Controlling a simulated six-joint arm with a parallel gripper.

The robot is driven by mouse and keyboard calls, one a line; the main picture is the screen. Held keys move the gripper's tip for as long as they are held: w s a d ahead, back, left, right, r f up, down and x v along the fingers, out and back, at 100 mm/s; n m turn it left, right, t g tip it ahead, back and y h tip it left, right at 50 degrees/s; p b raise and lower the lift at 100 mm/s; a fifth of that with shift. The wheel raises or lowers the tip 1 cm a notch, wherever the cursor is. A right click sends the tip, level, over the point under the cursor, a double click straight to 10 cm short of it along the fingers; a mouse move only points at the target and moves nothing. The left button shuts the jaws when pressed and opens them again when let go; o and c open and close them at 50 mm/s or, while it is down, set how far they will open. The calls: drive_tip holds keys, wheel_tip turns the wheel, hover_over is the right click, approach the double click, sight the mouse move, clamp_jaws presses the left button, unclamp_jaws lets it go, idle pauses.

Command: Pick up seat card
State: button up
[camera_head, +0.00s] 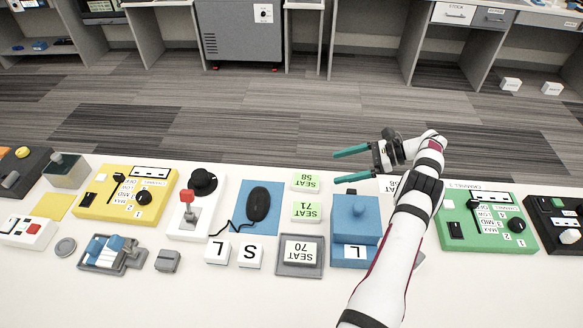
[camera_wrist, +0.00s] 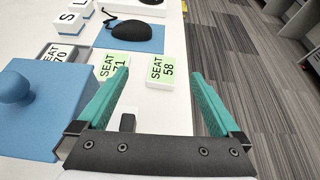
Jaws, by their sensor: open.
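In the wrist view, the seat 58 card (camera_wrist: 161,72) is ahead between my fingers, and the seat 71 card (camera_wrist: 112,66) is partly hidden by the left finger. My gripper (camera_head: 342,166) is open and empty, with teal fingers pointing left, to the right of the green cards.
A blue box (camera_head: 368,235) with a knob stands right of the cards. A black mouse (camera_head: 258,206) on a blue mat (camera_head: 246,225) is left of them. White L (camera_head: 217,250) and S (camera_head: 249,254) blocks sit nearer the front. Yellow (camera_head: 98,205) and green (camera_head: 453,240) panels flank the area.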

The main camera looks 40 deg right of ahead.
sight(298, 179)
drive_tip(key=shift+s+d+f+m+t, duration=0.45)
drive_tip(key=shift+s+d+f, duration=0.3)
drive_tip(key=shift+s+f, duration=0.2)
drive_tip(key=shift+w+f, duration=0.1)
drive_tip(key=shift+f, duration=0.2)
drive_tip(key=x, duration=1.5)
drive_tip(key=shift+w+d+r, duration=0.15)
drive_tip(key=shift+w, duration=0.15)
drive_tip(key=c, duration=1.3)
